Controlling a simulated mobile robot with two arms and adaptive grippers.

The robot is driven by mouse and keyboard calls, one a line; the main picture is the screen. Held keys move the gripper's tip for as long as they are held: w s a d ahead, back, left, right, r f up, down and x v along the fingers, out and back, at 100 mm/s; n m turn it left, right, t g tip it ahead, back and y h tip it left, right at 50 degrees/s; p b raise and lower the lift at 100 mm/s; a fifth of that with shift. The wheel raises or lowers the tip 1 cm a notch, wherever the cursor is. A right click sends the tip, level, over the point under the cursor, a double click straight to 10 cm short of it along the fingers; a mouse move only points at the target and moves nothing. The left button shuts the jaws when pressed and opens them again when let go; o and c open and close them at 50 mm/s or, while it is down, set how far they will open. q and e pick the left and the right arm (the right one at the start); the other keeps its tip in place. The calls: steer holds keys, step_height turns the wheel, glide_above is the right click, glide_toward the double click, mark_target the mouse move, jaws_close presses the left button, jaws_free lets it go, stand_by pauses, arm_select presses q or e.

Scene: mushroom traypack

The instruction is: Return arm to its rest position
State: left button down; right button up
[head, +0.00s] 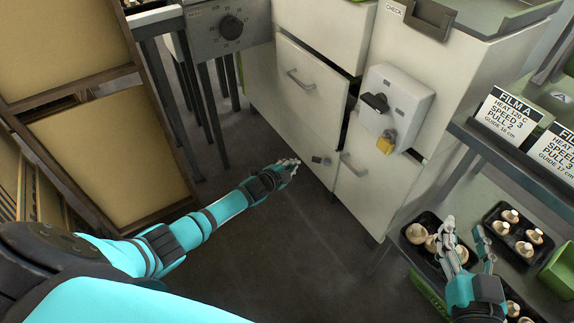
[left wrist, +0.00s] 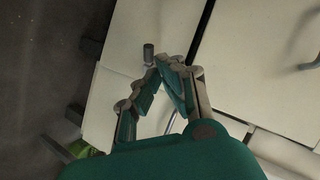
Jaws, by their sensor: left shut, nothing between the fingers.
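My left arm, teal with black joints, reaches in from the left in the head view. Its left gripper (head: 290,164) is shut and empty, in front of the lower cabinet front. In the left wrist view the gripper (left wrist: 162,66) has its fingertips together, close to a small dark cylindrical knob (left wrist: 149,52) on the pale panel. Whether they touch the knob cannot be told. My right gripper (head: 466,236) is at the lower right with its fingers apart, over the shelf near a black tray of mushrooms (head: 407,241).
A second black mushroom tray (head: 522,249), a green container (head: 560,270) and film signs (head: 505,113) are at right. Wooden-framed panels (head: 110,150) stand left. The dark floor (head: 265,240) between is clear.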

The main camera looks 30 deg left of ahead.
steer(key=shift+s+f, duration=0.15)
steer(key=shift+f, duration=0.3)
